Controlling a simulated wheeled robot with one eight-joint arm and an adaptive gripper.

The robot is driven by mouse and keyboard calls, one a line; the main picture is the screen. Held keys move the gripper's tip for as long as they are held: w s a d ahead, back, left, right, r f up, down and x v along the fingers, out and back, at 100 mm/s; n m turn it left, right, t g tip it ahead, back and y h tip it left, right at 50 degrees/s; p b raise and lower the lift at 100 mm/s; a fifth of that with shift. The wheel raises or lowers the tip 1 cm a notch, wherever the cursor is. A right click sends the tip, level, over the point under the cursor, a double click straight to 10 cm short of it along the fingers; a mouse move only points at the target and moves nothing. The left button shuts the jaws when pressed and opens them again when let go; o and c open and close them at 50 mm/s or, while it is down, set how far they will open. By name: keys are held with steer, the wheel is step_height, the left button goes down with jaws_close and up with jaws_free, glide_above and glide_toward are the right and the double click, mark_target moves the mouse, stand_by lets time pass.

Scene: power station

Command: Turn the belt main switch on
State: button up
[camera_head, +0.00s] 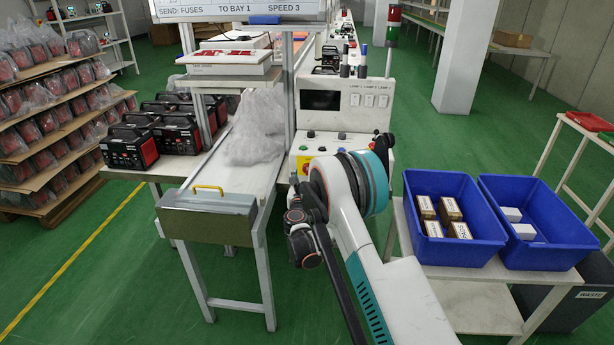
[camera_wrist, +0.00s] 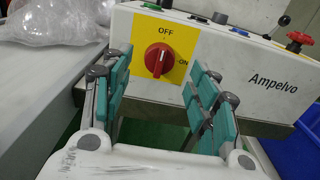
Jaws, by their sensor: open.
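The belt main switch (camera_wrist: 159,60) is a red rotary knob on a yellow plate on the front of a white control box (camera_wrist: 265,80). The plate reads OFF above the knob and ON to its right. The knob's grip looks upright, towards OFF. My gripper (camera_wrist: 160,72) is open and empty, its teal fingers left and right of the knob in the wrist view and apart from it.
A red valve-like knob (camera_wrist: 299,40) and a black lever (camera_wrist: 283,22) stand on the box top. Clear plastic wrap (camera_head: 256,128) lies on the conveyor (camera_head: 228,178) at left. Blue bins (camera_head: 440,188) with small boxes stand on a table at right.

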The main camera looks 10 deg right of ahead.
steer(key=b+x, duration=0.1)
steer(key=x, duration=0.3)
steer(key=shift+w+d, duration=0.15)
steer(key=shift+w, duration=0.2)
steer(key=c, duration=1)
